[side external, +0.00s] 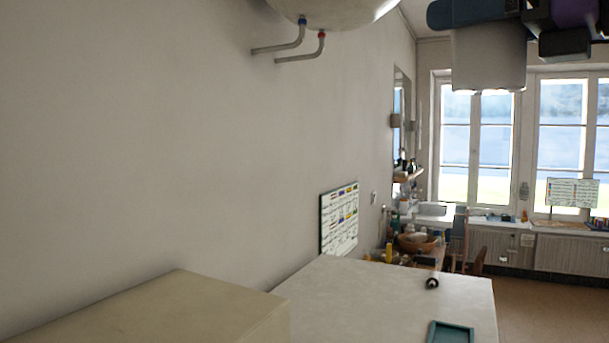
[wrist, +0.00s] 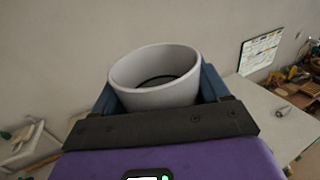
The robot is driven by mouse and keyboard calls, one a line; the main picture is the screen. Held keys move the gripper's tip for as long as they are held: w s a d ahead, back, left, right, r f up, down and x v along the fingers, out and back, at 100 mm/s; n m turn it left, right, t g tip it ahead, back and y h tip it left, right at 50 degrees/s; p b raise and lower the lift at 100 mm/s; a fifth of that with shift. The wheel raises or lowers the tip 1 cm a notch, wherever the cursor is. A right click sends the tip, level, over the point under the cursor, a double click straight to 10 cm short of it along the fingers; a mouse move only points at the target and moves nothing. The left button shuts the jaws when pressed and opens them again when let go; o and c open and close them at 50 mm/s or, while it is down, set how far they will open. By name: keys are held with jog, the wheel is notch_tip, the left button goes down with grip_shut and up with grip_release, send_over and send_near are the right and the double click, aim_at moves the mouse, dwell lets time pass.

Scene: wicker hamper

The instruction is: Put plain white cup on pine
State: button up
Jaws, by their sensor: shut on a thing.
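The plain white cup (wrist: 160,97) is between the two blue fingers of my gripper (wrist: 158,88) in the wrist view. Its round open rim faces up and its inside looks empty. In the side view the cup (side external: 488,62) hangs high at the top right, well above the pale worktop, with part of my gripper (side external: 475,14) cut off by the frame edge. My gripper is shut on the cup. I cannot make out which surface is the pine; no clear pine piece shows below the cup.
A pale worktop (side external: 385,290) carries a small dark-ended cylinder (side external: 432,283) and a teal tray (side external: 450,332) at its front edge. A beige box-like block (side external: 150,312) stands at the lower left. A white tank (side external: 345,10) with pipes hangs on the wall. The worktop's middle is clear.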

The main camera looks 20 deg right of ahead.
notch_tip(320, 180, down, 60)
jog(key=shift+w+a+f, duration=1.5)
jog(key=shift+w+f, duration=0.3)
jog(key=shift+f, duration=0.45)
jog(key=shift+w+a+f, duration=1.45)
jog(key=shift+w+f, duration=0.4)
jog(key=shift+f, duration=0.4)
jog(key=shift+w+a+f, duration=1.5)
jog(key=shift+w+f, duration=0.3)
jog(key=shift+f, duration=0.45)
jog(key=shift+f, duration=0.15)
